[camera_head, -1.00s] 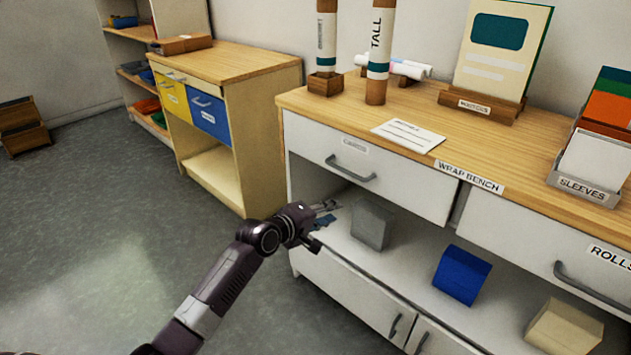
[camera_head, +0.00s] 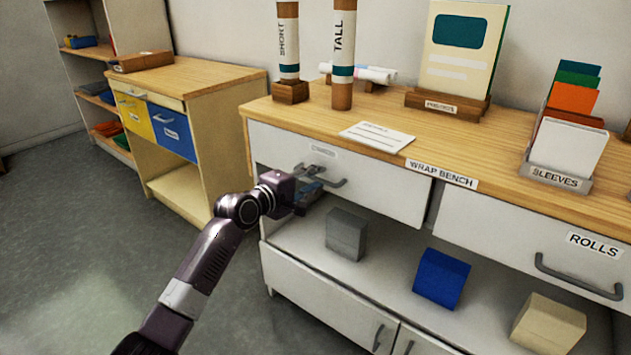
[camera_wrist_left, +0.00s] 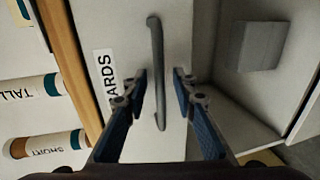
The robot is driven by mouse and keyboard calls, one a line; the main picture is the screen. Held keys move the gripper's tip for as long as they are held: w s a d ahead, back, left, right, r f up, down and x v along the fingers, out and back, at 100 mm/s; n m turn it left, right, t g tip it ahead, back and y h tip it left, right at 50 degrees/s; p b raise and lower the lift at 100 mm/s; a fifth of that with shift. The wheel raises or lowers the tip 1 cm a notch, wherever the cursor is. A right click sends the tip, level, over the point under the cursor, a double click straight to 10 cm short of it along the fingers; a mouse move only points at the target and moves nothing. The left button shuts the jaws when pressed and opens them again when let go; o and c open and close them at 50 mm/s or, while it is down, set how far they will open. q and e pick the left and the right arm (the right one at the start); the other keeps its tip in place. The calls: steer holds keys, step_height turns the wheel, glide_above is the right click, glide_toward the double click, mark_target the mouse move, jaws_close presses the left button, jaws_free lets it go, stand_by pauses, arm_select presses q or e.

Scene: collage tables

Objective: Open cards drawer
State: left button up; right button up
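The cards drawer (camera_head: 385,185) is shut in the wrap bench, under its wooden top at the left. Its label (camera_head: 322,152) is small in the head view and reads "ARDS" in the left wrist view (camera_wrist_left: 106,80). Its grey bar handle (camera_head: 333,182) also shows in the left wrist view (camera_wrist_left: 158,75). My left gripper (camera_head: 316,177) is at the drawer front by the handle's left part. In the left wrist view its blue fingers (camera_wrist_left: 161,85) are apart, with the handle's end between them, nearer the left finger. Contact cannot be told. My right gripper is not in view.
A rolls drawer (camera_head: 510,240) is to the right. Below, an open shelf holds a grey block (camera_head: 346,235), a blue block (camera_head: 441,279) and a cream block (camera_head: 548,324). Tubes, a card and a sleeves holder (camera_head: 555,178) stand on top. Floor at the left is clear.

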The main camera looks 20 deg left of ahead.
arm_select(q)
steer(key=shift+w, duration=0.2)
jaws_close()
steer(key=shift+s, duration=0.1)
stand_by(0.4)
